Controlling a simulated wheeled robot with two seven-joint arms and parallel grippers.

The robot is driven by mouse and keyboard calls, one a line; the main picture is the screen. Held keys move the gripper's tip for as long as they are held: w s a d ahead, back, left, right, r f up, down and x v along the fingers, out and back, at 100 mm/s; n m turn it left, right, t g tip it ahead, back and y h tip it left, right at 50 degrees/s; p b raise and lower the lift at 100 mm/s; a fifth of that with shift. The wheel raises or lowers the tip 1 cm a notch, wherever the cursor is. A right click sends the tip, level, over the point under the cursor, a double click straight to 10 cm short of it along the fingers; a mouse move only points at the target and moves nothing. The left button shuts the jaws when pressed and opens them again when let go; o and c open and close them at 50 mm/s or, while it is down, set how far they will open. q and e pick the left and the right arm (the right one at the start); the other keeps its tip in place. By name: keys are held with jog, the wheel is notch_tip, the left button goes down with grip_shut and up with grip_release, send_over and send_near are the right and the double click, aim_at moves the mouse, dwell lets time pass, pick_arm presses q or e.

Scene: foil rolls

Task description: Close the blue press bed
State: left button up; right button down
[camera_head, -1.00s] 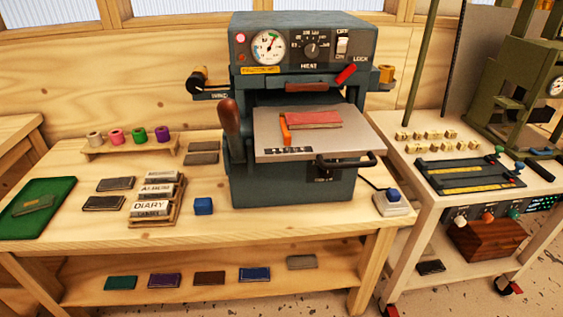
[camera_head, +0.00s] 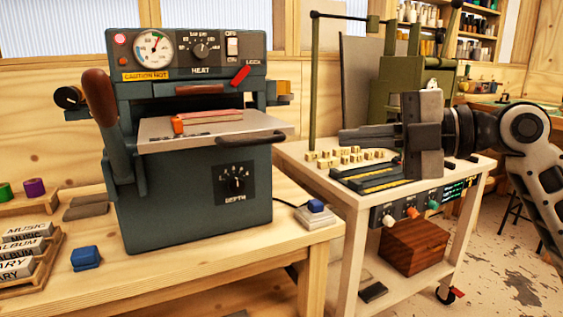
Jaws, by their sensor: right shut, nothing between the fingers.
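The blue press (camera_head: 195,190) stands on the wooden bench at the left. Its flat grey bed (camera_head: 255,123) sticks out of the front, with a dark handle (camera_head: 265,138) along its front edge. A red book (camera_head: 212,117) and an orange piece (camera_head: 178,125) lie on the bed. My right gripper (camera_head: 342,138) comes in from the right with its fingers shut and empty, pointing left. In the picture it is a little right of the bed's handle, apart from it. My left gripper is out of view.
A long lever (camera_head: 98,98) rises at the press's left side. A white box with a blue button (camera_head: 315,212) sits on the bench right of the press. A white cart (camera_head: 352,225) with brass pieces (camera_head: 345,157) stands behind my right gripper.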

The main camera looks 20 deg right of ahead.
jog(key=p, duration=0.4)
send_near(257, 140)
jog(key=a, duration=0.4)
jog(key=w, duration=0.3)
jog(key=shift+a+f, duration=0.1)
jog(key=shift+f, duration=0.2)
jog(key=shift+w+f, duration=0.2)
jog(key=shift+w, duration=0.2)
